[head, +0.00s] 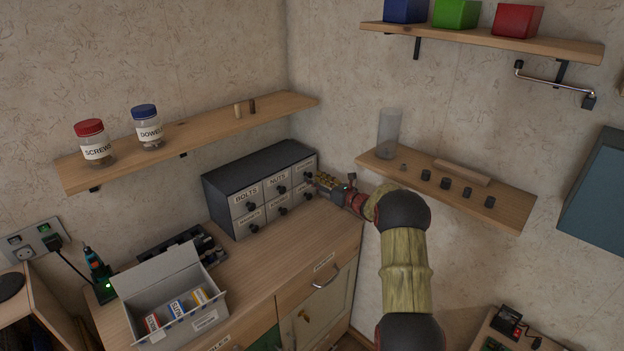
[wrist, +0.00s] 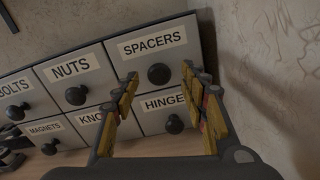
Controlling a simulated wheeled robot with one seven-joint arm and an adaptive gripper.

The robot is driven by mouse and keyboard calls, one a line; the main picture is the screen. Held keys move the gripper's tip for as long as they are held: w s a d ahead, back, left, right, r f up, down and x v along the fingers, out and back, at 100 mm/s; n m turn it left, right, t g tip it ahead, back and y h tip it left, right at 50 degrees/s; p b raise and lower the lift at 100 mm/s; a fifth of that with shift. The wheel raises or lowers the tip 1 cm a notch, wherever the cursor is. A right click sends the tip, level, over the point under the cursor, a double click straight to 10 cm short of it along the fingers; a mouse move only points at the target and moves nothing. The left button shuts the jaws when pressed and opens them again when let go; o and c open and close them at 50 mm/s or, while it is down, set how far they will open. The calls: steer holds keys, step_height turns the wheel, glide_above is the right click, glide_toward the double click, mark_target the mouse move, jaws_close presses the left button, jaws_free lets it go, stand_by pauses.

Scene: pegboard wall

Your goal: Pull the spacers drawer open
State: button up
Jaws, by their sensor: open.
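The spacers drawer (wrist: 186,50) is the top right drawer of a small dark cabinet (head: 244,173) with light drawer fronts. It looks shut, and its round dark knob (wrist: 159,74) shows in the wrist view. My gripper (wrist: 160,80) is open, with its yellow-padded fingers on either side of the knob in that view. I cannot tell how far the fingertips are from the drawer front. Nothing is held. In the head view my gripper (head: 330,184) is at the cabinet's right end and partly covers the right column of drawers.
The nuts drawer (wrist: 73,68) is left of the spacers drawer, and the hinges drawer (wrist: 160,117) is below it. The wall (wrist: 258,60) stands close on the right. A wooden shelf (head: 510,208) with small dark pieces is right of my gripper. The worktop (head: 285,237) before the cabinet is clear.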

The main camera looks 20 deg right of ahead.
steer(key=shift+x, duration=1.05)
steer(key=shift+c, duration=1.2)
jaws_close()
